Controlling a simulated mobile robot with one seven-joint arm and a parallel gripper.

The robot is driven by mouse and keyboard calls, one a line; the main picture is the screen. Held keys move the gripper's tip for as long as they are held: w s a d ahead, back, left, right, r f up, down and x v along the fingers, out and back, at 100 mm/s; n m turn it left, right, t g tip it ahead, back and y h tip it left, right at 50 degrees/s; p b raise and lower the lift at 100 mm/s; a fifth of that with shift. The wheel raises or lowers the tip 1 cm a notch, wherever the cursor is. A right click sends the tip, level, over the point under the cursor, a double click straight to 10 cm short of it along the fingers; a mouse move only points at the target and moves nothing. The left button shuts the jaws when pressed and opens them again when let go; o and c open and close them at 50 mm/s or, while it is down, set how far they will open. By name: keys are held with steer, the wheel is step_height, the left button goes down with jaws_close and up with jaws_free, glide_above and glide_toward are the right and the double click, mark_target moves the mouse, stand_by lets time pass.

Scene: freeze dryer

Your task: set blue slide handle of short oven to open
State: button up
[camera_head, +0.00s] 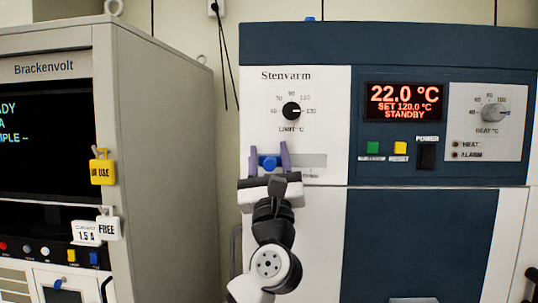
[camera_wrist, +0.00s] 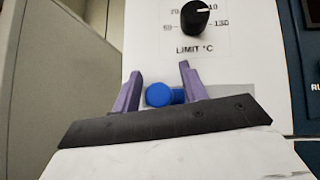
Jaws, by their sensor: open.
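The oven (camera_head: 285,88) labelled Stenvarm stands at the right, with a white and dark blue front. Its blue slide handle (camera_head: 268,162) sits at the left part of a grey slide plate (camera_head: 312,160), below the limit knob. In the wrist view the blue handle (camera_wrist: 160,94) shows as a round knob with a short blue part to its right. My gripper (camera_head: 269,152) is open, its two purple fingers on either side of the handle. The wrist view also shows my gripper (camera_wrist: 160,88) around it, with gaps visible at both sides. Contact cannot be told.
The black limit knob (camera_head: 291,111) is just above my fingers. The oven's display (camera_head: 404,102) reads 22.0 °C and STANDBY. Green (camera_head: 372,147) and yellow (camera_head: 400,147) buttons are to the right. A Brackenvolt machine (camera_head: 160,150) with hanging tags stands at the left, beyond a narrow gap.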

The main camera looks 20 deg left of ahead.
jaws_close()
steer(key=shift+d, duration=0.1)
steer(key=d, duration=0.2)
steer(key=w+d+b, duration=0.1)
steer(key=d, duration=0.2)
steer(key=w+d, duration=0.1)
steer(key=d, duration=0.1)
steer(key=shift+w+d+b, duration=0.1)
steer(key=shift+d+b, duration=0.25)
steer(key=shift+d, duration=0.05)
jaws_free()
steer(key=shift+d, duration=0.2)
steer(key=shift+a, duration=0.1)
